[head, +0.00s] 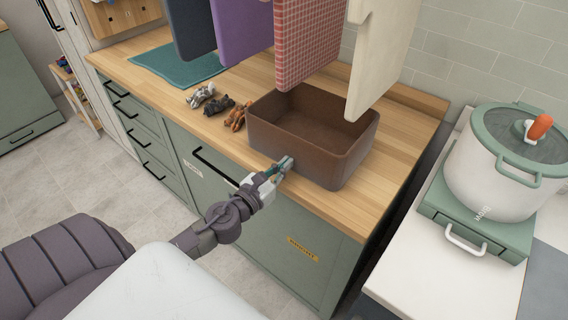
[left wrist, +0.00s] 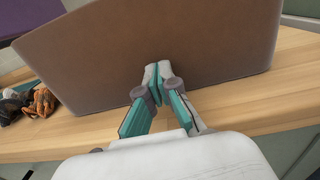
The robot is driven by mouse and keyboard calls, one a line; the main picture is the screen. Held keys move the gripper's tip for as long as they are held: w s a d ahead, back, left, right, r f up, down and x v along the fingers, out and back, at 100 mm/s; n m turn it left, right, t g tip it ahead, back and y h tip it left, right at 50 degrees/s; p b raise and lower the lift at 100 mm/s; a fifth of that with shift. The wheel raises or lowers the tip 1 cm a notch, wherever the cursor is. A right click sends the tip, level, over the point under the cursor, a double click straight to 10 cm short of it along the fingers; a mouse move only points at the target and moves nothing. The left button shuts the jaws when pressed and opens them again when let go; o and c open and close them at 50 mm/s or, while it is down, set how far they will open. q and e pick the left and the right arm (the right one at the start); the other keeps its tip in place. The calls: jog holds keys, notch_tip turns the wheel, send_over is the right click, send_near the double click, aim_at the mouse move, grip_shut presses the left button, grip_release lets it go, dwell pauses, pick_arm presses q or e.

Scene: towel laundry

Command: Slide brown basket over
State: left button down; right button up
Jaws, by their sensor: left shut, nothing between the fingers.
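The brown basket (head: 302,162) stands upright on the wooden counter and looks empty inside. My left gripper (head: 287,162) is shut, with nothing between its fingers, at the basket's front wall near its lower left part. In the left wrist view, the gripper (left wrist: 157,72) points at the brown basket wall (left wrist: 165,40), which fills the upper picture. The fingertips look to be at or very near the wall; exact contact is hard to tell. My right gripper is not seen in either view.
Several small figurines (head: 218,106) sit left of the basket on the counter (head: 400,165). Towels hang above: dark, purple, red checked (head: 308,40) and cream (head: 382,50). A teal towel (head: 178,66) lies further left.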

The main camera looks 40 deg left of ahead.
aim_at(293, 157)
pick_arm(q)
jog(key=w, duration=0.3)
jog(key=shift+d+r+p, duration=0.1)
jog(key=shift+p, duration=0.3)
jog(key=shift+w, duration=0.35)
jog(key=shift+s, duration=0.1)
